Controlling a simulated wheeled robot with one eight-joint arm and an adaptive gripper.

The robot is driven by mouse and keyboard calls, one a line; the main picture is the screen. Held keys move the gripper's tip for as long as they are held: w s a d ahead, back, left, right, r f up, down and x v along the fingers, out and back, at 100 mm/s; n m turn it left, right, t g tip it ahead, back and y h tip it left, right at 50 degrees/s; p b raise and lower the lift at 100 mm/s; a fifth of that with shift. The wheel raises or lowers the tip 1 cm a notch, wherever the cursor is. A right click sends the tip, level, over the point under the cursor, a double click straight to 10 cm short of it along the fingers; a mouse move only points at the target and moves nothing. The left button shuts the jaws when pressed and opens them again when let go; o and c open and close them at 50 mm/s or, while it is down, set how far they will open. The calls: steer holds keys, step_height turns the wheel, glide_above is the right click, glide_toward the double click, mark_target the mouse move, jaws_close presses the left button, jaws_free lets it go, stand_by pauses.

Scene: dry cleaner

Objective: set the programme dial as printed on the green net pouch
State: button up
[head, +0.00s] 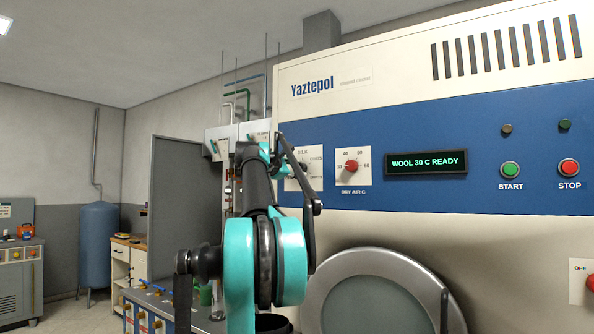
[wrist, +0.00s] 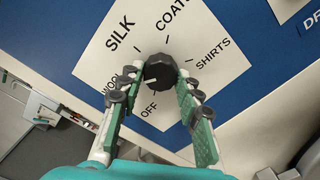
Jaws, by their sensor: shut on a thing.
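The programme dial, a black knob (wrist: 160,70), sits on a white plate printed OFF, WOOL, SILK, COATS and SHIRTS in the wrist view. A pale mark shows on its lower left. My gripper (wrist: 154,75) is shut on the knob, with a finger at each side. In the head view the dial's plate (head: 316,158) is partly hidden behind my gripper (head: 281,158). The display (head: 427,162) reads WOOL 30 C READY. No green net pouch can be made out in either view.
Right of the programme dial are a red dry-air dial (head: 351,166), a green START button (head: 510,169) and a red STOP button (head: 569,167). The round machine door (head: 312,290) is below. A blue tank (head: 98,245) stands far left.

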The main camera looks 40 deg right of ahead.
steer(key=o, duration=1.1)
steer(key=shift+o, duration=0.2)
steer(key=v, duration=1.2)
steer(key=shift+f, duration=0.1)
